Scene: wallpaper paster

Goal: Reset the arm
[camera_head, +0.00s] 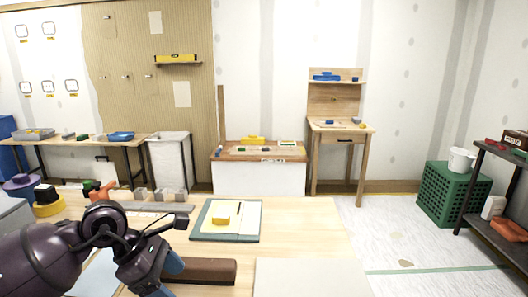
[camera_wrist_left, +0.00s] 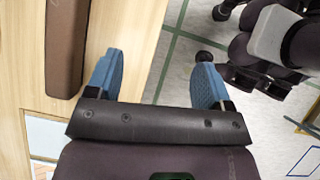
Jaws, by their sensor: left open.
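My left arm comes in from the left in the head view, bent over the near part of the wooden table (camera_head: 310,228). My left gripper (camera_head: 167,277) points down near the left end of a dark brown bar (camera_head: 208,270). In the left wrist view the left gripper (camera_wrist_left: 160,72) has its two blue fingers spread wide with nothing between them. The brown bar (camera_wrist_left: 66,45) lies on the table to the left of the fingers, apart from them. The table edge and the floor show between the fingers. My right gripper is not in view.
A green mat (camera_head: 202,237) holds a pale sheet and a yellow block (camera_head: 221,219). Grey blocks and a yellow roll (camera_head: 48,207) lie at the table's left. A pale board (camera_head: 310,277) lies at the front right. The table right of the mat is clear.

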